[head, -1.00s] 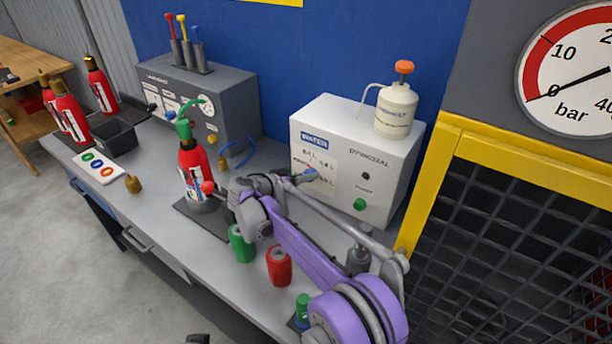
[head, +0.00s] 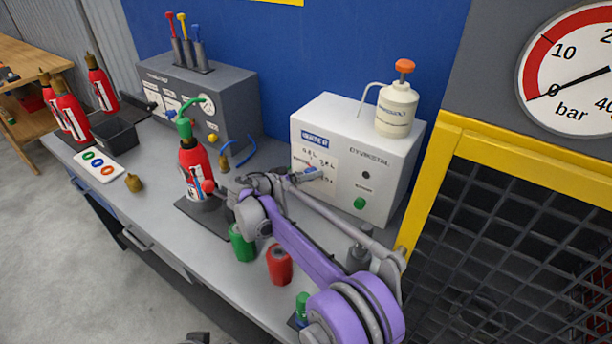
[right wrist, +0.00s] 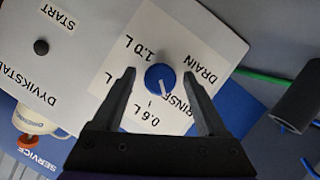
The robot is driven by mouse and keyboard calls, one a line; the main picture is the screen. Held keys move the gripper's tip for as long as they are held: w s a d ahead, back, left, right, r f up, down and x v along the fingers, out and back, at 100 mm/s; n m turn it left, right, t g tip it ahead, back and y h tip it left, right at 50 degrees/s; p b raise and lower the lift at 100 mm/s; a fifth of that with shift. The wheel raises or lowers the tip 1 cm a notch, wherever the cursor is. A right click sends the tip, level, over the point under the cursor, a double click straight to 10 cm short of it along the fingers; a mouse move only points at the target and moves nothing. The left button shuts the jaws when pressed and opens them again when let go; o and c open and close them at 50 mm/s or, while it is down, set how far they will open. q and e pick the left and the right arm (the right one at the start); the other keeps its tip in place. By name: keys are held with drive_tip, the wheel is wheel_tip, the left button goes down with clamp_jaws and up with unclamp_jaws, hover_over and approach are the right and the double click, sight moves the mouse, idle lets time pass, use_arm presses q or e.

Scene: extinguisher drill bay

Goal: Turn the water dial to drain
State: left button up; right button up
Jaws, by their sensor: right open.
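The blue water dial (right wrist: 160,79) is on the white water panel, among labels for litres, RINSE and DRAIN. Its white pointer mark is on the side toward RINSE, and DRAIN is farther up on the right. My right gripper (right wrist: 158,72) is open, with one finger on each side of the dial and gaps visible. In the head view the right gripper (head: 298,177) is at the front of the white water box (head: 385,165), partly hiding the dial (head: 314,173). My left gripper is not recognisable in either view.
A green button (head: 360,203) is on the box front, and a pump bottle (head: 396,108) stands on top. A red extinguisher (head: 195,170) stands left of my right arm. Green (head: 242,243) and red (head: 279,265) canisters are below the arm. A yellow-framed mesh cage (head: 430,200) is right.

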drive_tip(key=v, duration=1)
drive_tip(key=shift+s+a+r, duration=0.2)
drive_tip(key=shift+s+a, duration=0.05)
